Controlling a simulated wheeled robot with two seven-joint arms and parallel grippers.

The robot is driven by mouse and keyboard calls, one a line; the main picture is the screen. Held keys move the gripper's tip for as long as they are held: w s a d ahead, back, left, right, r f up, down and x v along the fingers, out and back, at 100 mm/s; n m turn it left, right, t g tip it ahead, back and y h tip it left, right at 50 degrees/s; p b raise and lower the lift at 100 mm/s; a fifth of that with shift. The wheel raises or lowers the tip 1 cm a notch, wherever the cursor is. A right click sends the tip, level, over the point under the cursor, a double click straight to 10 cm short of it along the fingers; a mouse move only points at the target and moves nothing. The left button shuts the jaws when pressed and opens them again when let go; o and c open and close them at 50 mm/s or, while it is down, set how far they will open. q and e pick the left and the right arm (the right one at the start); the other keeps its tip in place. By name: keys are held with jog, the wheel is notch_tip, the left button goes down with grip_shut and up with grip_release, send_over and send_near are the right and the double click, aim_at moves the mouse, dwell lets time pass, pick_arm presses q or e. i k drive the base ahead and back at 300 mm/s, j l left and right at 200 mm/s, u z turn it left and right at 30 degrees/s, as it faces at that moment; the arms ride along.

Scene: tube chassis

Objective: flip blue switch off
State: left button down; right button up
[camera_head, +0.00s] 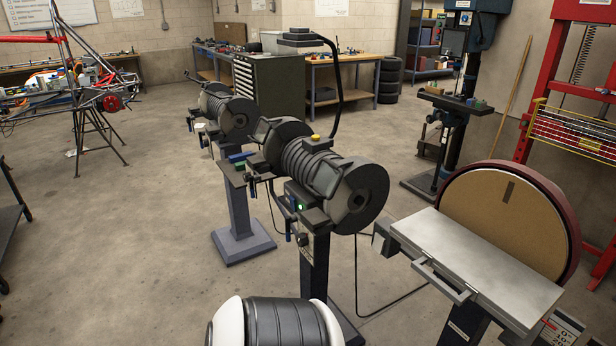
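A dark bench grinder (318,172) with a ribbed motor body stands on a pedestal in the middle of the view. On its front is a small switch box with a lit green spot (299,207). A tiny blue part (292,202) shows beside the green light; it is too small to tell whether it is the blue switch or which way it is set. Neither of my grippers shows in the view.
A disc sander (510,215) with a flat metal table (478,262) stands at the right. Another grinder (230,115) stands behind on the left. A black cable (385,308) lies on the floor. The floor at left is open.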

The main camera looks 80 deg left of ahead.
aim_at(293, 201)
jog(key=u, duration=1.85)
